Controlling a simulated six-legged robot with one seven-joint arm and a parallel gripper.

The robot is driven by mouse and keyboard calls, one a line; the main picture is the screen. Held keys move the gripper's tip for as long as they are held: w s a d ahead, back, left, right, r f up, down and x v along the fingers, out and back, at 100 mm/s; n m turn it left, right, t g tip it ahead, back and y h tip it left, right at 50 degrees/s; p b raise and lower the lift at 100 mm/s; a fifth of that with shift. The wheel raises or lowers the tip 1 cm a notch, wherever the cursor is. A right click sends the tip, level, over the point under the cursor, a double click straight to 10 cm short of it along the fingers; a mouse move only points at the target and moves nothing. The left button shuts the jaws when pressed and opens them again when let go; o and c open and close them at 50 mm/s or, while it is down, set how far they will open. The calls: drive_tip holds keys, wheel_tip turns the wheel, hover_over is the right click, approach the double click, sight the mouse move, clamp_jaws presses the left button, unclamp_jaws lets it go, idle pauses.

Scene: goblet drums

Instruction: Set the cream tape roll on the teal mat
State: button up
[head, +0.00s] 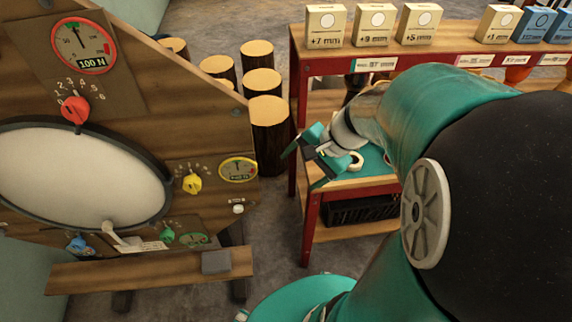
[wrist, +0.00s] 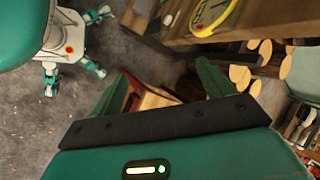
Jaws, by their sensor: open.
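The teal mat (head: 374,163) lies on the wooden middle shelf of the red-framed rack, partly hidden by my arm. The cream tape roll (head: 355,163) shows as a pale ring over the mat's left part and appears to lie on it. My wrist hides part of the roll, so I cannot tell its full contact. My gripper (head: 303,164) is open and empty, left of the roll, by the shelf's left side. In the wrist view my open fingers (wrist: 168,92) have only a red and wooden edge behind them; neither roll nor mat shows there.
The red rack (head: 307,215) has a top shelf with several labelled boxes (head: 372,24). A wooden panel with dials (head: 83,48) and a drumhead (head: 75,175) stands at left. Several log stumps (head: 268,130) stand between them. A dark crate (head: 362,209) sits below the mat.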

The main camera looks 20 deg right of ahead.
drive_tip(key=s+a+r+n+t+h, duration=0.2)
drive_tip(key=s+a+r+n+h, duration=0.3)
drive_tip(key=r+n, duration=0.6)
drive_tip(key=shift+s+a+r+n, duration=0.25)
drive_tip(key=shift+s+a+n, duration=0.35)
drive_tip(key=shift+s+a, duration=0.5)
drive_tip(key=shift+w+a, duration=0.15)
